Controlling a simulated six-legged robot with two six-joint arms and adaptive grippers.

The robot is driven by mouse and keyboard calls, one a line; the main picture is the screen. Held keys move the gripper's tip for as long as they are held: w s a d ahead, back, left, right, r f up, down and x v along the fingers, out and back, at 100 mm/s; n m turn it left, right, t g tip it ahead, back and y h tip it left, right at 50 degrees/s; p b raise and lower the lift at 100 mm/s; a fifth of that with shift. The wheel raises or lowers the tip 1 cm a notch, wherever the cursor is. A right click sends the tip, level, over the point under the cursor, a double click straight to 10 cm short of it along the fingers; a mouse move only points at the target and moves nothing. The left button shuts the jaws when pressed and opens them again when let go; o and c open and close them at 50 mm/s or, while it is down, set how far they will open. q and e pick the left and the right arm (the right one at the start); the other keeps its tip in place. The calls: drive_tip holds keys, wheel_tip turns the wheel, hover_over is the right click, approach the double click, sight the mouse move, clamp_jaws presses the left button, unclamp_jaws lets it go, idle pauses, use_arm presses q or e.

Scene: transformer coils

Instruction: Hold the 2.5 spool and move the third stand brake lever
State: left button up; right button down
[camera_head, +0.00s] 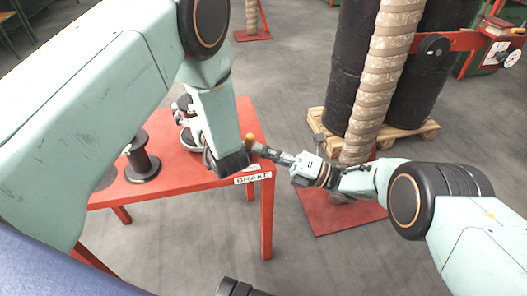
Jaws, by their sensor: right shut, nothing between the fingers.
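A black spool (142,160) stands upright on the red table (172,183) at the left; I cannot read any size on it. A white BRAKE label (252,178) is on the table's front right corner. A small brownish knob (249,138), perhaps the brake lever's end, shows just above that corner. My right gripper (262,150) is shut and empty, pointing left close beside the knob; I cannot tell whether they touch. Which stand is the third is not clear.
More spools and a pale ring (187,139) sit partly hidden behind my left arm. A tall wrapped coil column (375,90) rises from a red base plate (330,215). Black cylinders stand on a wooden pallet (428,131) behind.

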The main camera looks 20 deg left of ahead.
use_arm(q)
drive_tip(key=shift+f, duration=0.1)
use_arm(e)
drive_tip(key=shift+w+a+r+m, duration=0.15)
drive_tip(key=shift+w+r+m, duration=0.15)
drive_tip(key=shift+m, duration=0.2)
drive_tip(key=shift+w+a+r+m+t+h, duration=0.25)
drive_tip(key=shift+w+r+m+t+h, duration=0.15)
drive_tip(key=shift+r+m+h, duration=0.4)
drive_tip(key=w+a+r+m+h, duration=0.1)
drive_tip(key=w+a+m+h, duration=0.1)
drive_tip(key=w+a+m, duration=0.1)
drive_tip(key=shift+w+a+m, duration=0.2)
drive_tip(key=shift+w+m, duration=0.4)
drive_tip(key=shift+w, duration=0.65)
drive_tip(key=shift+r, duration=0.1)
